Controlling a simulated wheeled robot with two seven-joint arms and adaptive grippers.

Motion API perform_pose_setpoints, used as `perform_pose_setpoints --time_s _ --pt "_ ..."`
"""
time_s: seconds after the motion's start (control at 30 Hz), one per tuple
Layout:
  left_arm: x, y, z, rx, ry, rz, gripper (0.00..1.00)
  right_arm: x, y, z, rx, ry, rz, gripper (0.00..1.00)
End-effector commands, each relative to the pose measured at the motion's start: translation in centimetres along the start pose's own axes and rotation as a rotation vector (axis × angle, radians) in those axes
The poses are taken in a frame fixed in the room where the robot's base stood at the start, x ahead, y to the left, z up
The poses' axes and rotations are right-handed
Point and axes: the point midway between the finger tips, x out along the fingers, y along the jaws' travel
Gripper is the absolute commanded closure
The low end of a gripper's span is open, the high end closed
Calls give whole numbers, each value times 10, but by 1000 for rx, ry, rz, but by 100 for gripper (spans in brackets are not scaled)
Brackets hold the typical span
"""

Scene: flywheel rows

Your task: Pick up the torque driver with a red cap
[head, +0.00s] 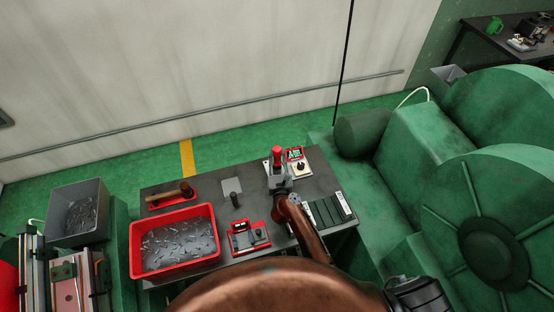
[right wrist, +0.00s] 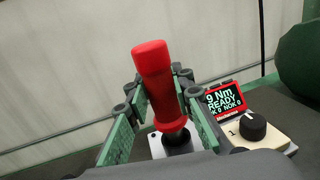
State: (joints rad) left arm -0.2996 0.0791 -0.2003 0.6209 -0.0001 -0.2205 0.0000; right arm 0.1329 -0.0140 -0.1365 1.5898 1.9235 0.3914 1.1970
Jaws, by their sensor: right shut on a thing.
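The torque driver with a red cap (head: 277,153) stands at the back right of the dark workbench. In the right wrist view its red handle (right wrist: 153,70) rises between the green finger pads, tilted a little left. My right gripper (head: 279,179) is shut on the torque driver. Its fingers also show on both sides of the handle in the right wrist view (right wrist: 162,100). Below the handle is a dark collar over a pale plate; I cannot tell whether the driver still rests there. My left gripper is not in view.
A controller (right wrist: 226,99) with a lit screen and a knob sits right of the driver. On the workbench (head: 200,285) are a red bin (head: 140,255) of metal parts, a hammer (head: 170,194) and a red-and-grey device (head: 248,238). Large green machinery (head: 400,150) stands to the right.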

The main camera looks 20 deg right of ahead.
Motion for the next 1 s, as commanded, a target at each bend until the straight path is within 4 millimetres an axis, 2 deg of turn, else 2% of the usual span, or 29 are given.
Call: perform_pose_setpoints --time_s 0.37,0.8,1.0 --pt "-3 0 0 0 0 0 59 0 0 7 0 -3 1 100" --pt "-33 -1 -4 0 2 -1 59 0 0 84 -1 -5 1 100" --pt "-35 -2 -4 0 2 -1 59 0 0 100 0 -3 1 100"
